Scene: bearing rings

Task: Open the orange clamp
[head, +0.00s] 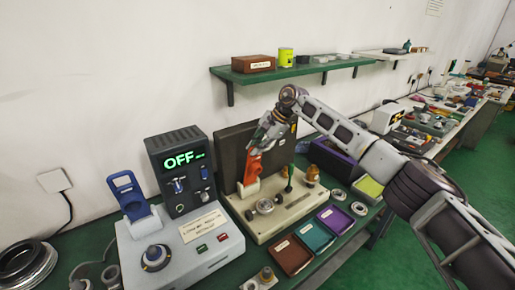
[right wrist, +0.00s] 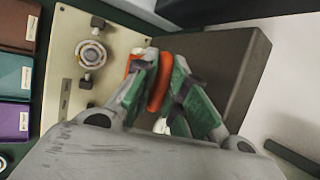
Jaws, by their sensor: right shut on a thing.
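The orange clamp (head: 252,168) stands on the beige base (head: 292,220), at its back left, with its orange lever upright. In the right wrist view the orange lever (right wrist: 158,84) lies between the green-padded fingers. My right gripper (head: 262,146) comes down from the upper right and is shut on the lever. Its fingers (right wrist: 162,92) hide part of the lever and the clamp's lower part. My left gripper is in neither view.
A grey machine with an "OFF" display (head: 184,160) and a blue clamp (head: 129,193) stand to the left. Brown, teal and purple trays (head: 312,238) lie in front of the base. A dark panel (right wrist: 222,80) rises behind the clamp. A green shelf (head: 290,71) hangs above.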

